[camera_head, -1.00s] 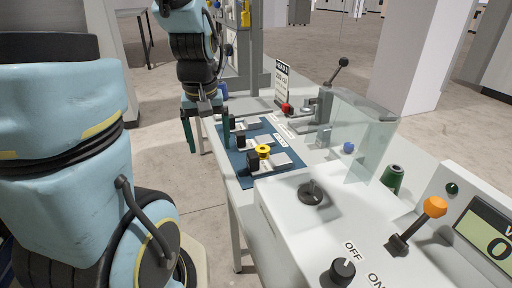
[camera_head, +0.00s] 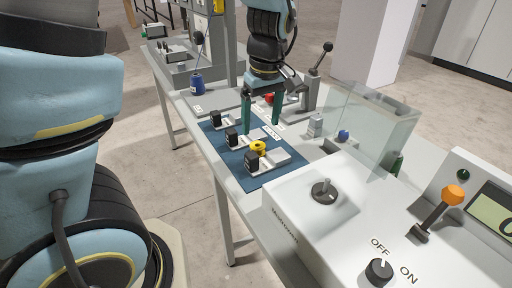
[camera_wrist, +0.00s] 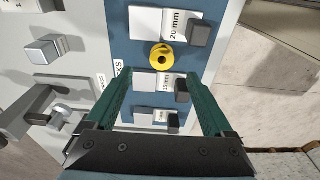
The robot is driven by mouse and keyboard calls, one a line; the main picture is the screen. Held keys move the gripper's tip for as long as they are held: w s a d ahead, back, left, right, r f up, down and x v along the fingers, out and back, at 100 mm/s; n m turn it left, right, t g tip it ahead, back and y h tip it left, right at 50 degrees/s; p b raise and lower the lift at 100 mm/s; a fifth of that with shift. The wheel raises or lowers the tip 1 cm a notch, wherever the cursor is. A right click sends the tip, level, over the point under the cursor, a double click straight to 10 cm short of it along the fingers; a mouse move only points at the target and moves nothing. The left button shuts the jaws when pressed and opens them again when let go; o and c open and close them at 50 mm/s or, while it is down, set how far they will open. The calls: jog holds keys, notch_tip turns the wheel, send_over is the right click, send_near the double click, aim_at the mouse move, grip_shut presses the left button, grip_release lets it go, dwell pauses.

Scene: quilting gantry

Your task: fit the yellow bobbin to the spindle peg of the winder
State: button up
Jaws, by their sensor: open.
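The yellow bobbin (camera_head: 258,148) sits on the blue mat, by the nearest of the black-and-white blocks. In the wrist view the bobbin (camera_wrist: 161,57) lies just beyond my fingertips, beside the "20 mm" label. My gripper (camera_head: 261,126) points down over the mat, its green fingers apart and nothing between them. The wrist view shows the gripper (camera_wrist: 158,84) open, with a block and label below the gap. The spindle peg (camera_head: 324,187) stands bare on a dark disc on top of the white winder (camera_head: 290,219), right of and nearer than the bobbin.
A clear guard (camera_head: 366,125) stands behind the winder top. An orange-knobbed lever (camera_head: 441,209) and an OFF/ON knob (camera_head: 379,271) are on the winder's right. A blue spool (camera_head: 196,85) stands at the table's back left. A black-knobbed lever (camera_head: 318,70) rises behind my gripper.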

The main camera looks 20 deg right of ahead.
aim_at(258, 143)
jog(key=shift+w+a+f+p, duration=0.2)
jog(key=shift+f+p, duration=0.15)
jog(key=shift+f, duration=1.5)
jog(key=shift+w+a+f+p, duration=0.15)
jog(key=shift+f+p, duration=0.15)
jog(key=shift+f, duration=1.5)
jog(key=shift+d, duration=0.1)
grip_shut()
